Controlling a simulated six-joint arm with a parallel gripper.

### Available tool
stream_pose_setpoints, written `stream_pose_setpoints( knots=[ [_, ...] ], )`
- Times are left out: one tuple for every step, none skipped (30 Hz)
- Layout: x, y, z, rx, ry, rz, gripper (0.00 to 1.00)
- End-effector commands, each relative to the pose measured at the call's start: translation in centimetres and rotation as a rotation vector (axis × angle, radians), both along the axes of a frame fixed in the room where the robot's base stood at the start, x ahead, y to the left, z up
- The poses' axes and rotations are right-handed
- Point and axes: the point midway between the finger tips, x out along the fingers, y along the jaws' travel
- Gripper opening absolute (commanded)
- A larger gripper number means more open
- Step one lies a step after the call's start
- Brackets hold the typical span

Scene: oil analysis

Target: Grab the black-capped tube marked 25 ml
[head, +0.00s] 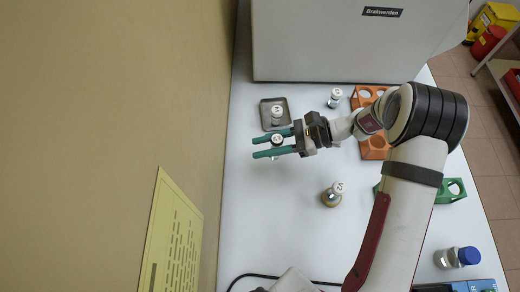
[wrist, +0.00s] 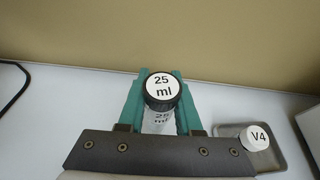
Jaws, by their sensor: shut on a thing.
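The black-capped tube (head: 277,141) has a white cap label. In the wrist view the label on the tube (wrist: 163,87) reads 25 ml, and its clear body shows the same mark below. My gripper (head: 264,146), with teal fingers, is shut on the tube, one finger on each side of its body. The fingers of my gripper (wrist: 161,75) also show in the wrist view, with the tube upright between them. The tube's lower end is hidden, so I cannot tell whether it touches the table.
A V4 vial (wrist: 257,136) stands in a grey metal tray (head: 265,104) close beside my gripper. Other vials stand behind (head: 335,97) and in front (head: 332,195). Orange racks (head: 374,149), a green rack (head: 453,190) and a blue-capped bottle (head: 457,257) are at right. A large grey machine (head: 340,45) fills the back.

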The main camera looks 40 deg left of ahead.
Motion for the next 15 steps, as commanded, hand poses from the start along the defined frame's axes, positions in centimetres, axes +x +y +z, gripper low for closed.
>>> stream_pose_setpoints(
  knots=[
    [0.6,-0.9,0.6,0.000,-0.001,-0.005,0.00],
    [1.0,-1.6,1.1,0.001,-0.001,-0.006,0.00],
    [1.4,-2.4,1.6,0.001,-0.001,-0.006,0.00],
    [1.8,-3.0,2.1,0.000,-0.002,-0.006,0.00],
    [2.1,-3.7,2.5,0.000,-0.001,-0.006,0.00],
    [2.6,-4.5,3.1,0.000,-0.002,-0.006,0.00],
    [2.9,-5.2,3.5,0.000,-0.001,-0.007,0.00],
    [3.3,-5.8,3.9,0.000,-0.002,-0.006,0.00],
    [3.7,-6.6,4.4,0.001,-0.002,-0.005,0.00],
    [3.9,-7.1,4.8,0.000,-0.001,-0.005,0.00],
    [4.2,-7.5,5.1,0.000,-0.001,-0.005,0.00],
    [4.5,-8.0,5.4,0.000,0.000,-0.003,0.00],
    [4.7,-8.4,5.6,0.000,-0.001,-0.004,0.00],
    [4.8,-8.6,5.8,-0.001,-0.001,-0.003,0.00],
    [4.9,-8.9,6.0,0.000,0.000,-0.002,0.00]
  ],
)
